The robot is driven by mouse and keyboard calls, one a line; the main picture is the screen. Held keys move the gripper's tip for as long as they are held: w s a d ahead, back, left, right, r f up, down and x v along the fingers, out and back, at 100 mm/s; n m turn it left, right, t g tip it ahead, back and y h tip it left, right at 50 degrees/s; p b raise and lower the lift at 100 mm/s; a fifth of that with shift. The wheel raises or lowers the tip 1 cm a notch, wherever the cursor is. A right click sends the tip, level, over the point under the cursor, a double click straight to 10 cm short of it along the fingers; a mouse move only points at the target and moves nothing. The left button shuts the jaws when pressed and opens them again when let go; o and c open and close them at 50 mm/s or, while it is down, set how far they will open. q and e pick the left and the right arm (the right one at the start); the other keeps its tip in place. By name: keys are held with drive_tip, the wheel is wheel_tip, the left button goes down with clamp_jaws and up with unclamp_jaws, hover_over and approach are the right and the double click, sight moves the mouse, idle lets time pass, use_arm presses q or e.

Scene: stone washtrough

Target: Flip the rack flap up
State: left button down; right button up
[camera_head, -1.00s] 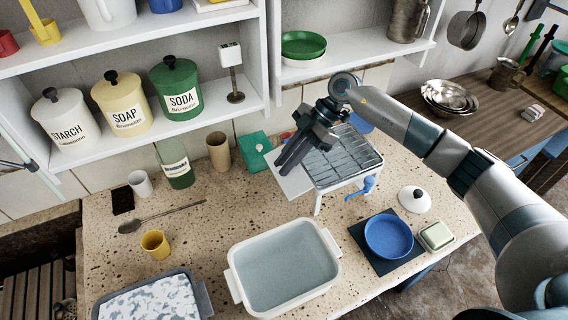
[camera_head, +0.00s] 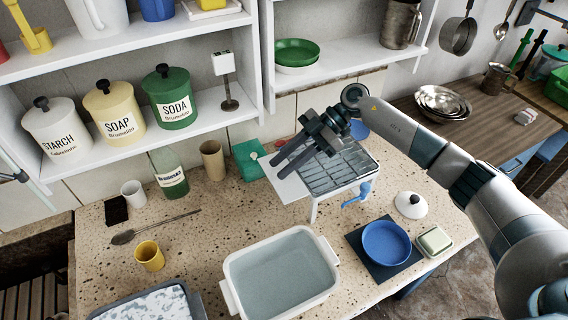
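The white rack (camera_head: 345,172) with a grey slatted top stands on short legs on the speckled stone counter. Its flap, a plain white panel (camera_head: 287,186), sticks out from the rack's left side and looks roughly level. My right gripper (camera_head: 278,168) reaches in from the right across the rack's back. Its two dark fingers point left and down, with a gap between them and nothing held. They show over the flap's back part and hide some of it; whether they touch it I cannot tell. My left gripper is not in view.
A green box (camera_head: 248,160) and a tan cup (camera_head: 213,160) stand behind the flap. A white basin (camera_head: 232,292) lies in front. A blue crank (camera_head: 357,194) is at the rack's front right, near a blue dish (camera_head: 386,243). Shelves overhang the back.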

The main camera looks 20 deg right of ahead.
drive_tip(key=shift+o, duration=0.3)
drive_tip(key=shift+s+f, duration=0.1)
drive_tip(key=shift+f, duration=0.05)
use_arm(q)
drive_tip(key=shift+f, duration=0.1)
use_arm(e)
drive_tip(key=shift+d, duration=0.1)
